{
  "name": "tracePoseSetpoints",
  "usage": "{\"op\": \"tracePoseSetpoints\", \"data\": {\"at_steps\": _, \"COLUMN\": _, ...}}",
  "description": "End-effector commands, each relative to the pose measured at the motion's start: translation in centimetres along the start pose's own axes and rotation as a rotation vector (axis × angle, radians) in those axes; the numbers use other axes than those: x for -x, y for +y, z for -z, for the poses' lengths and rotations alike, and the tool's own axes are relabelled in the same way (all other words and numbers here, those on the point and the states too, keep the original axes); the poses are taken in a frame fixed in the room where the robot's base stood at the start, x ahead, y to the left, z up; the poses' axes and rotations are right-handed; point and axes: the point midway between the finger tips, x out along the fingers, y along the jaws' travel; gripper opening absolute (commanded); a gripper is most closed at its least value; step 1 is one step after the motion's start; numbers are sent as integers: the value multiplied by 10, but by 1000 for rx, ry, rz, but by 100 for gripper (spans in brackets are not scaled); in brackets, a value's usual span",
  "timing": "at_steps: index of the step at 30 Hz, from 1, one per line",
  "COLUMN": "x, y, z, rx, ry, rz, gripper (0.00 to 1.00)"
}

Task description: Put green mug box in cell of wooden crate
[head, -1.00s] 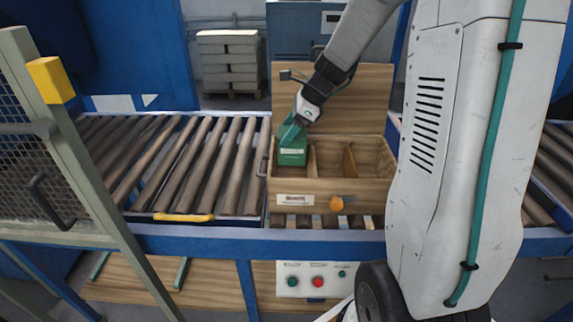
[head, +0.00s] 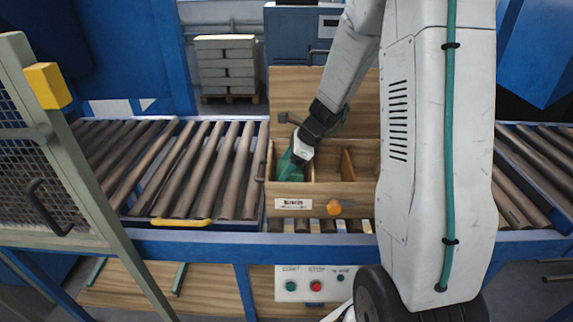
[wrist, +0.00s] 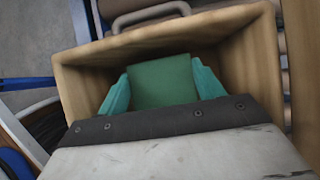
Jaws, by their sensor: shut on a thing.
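The wooden crate (head: 345,190) stands on the conveyor, with its lid panel upright behind it and dividers forming cells. My gripper (head: 295,162) reaches down into the crate's left cell. It is shut on the green mug box (wrist: 163,80), which sits between the two teal fingers in the wrist view. The cell's wooden walls surround the box and fingers. In the head view the box is mostly hidden by the gripper and the crate's front wall. Whether the box touches the cell floor I cannot tell.
Roller conveyor (head: 195,170) runs to the left of the crate, and more rollers lie at the right. A mesh gate (head: 40,150) stands at far left. The crate's other visible cells beside the divider (head: 347,163) look empty.

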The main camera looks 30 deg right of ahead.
Motion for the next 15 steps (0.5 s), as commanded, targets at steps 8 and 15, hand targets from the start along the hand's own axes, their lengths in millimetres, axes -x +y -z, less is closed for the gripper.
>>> {"op": "tracePoseSetpoints", "data": {"at_steps": 8, "x": -2, "y": 0, "z": 1, "rx": 0, "ry": 0, "rz": 0, "gripper": 89}}
{"op": "tracePoseSetpoints", "data": {"at_steps": 15, "x": 2, "y": 0, "z": -1, "rx": 0, "ry": 0, "rz": 1, "gripper": 89}}
